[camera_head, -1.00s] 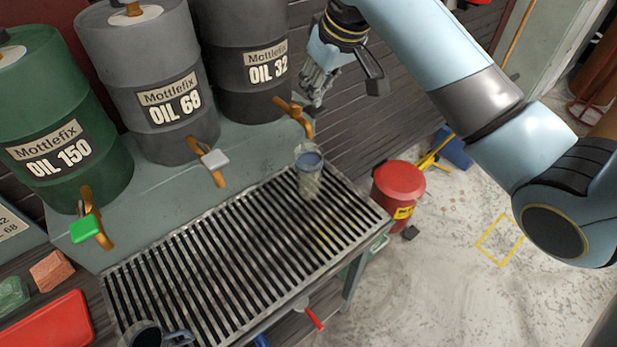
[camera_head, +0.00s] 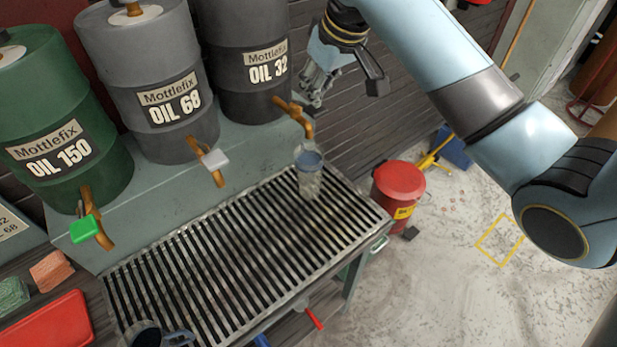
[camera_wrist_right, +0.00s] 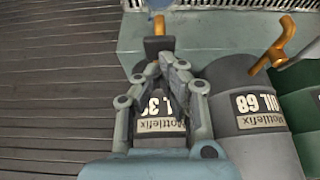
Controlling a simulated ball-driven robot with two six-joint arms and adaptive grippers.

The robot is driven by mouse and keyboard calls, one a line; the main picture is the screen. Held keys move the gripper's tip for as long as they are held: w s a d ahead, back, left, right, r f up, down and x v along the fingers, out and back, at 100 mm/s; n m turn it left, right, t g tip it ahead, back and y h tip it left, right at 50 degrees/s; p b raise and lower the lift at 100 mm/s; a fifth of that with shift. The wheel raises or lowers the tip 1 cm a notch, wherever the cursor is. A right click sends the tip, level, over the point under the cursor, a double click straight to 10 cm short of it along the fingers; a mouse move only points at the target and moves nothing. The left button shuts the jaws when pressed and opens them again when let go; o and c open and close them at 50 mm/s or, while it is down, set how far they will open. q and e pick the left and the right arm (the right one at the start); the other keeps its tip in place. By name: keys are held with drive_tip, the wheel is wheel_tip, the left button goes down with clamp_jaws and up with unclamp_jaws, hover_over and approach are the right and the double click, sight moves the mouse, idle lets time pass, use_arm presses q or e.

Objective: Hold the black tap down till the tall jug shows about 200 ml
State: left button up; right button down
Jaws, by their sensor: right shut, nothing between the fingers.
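The OIL 32 drum (camera_head: 243,65) has a brass tap (camera_head: 300,118) above the far right end of the drip grate. In the right wrist view this tap (camera_wrist_right: 159,24) has a dark lever (camera_wrist_right: 156,47). A tall clear jug (camera_head: 309,180) stands upright on the grate below the tap. Its scale and level are too small to read, and I cannot make out a stream. My right gripper (camera_head: 314,98) is shut and empty just behind and right of the tap. In the wrist view its fingertips (camera_wrist_right: 166,68) are close to the lever; contact is unclear. My left gripper is out of view.
The OIL 68 drum (camera_head: 152,90) has a grey-levered tap (camera_head: 213,162); the OIL 150 drum (camera_head: 68,130) has a green-levered one (camera_head: 86,229). A dark-looking jug (camera_head: 147,336) is at the near left. A red bin (camera_head: 398,182) stands on the floor beside the bench.

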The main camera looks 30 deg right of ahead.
drive_tip(key=shift+f, duration=1.5)
idle(6.5)
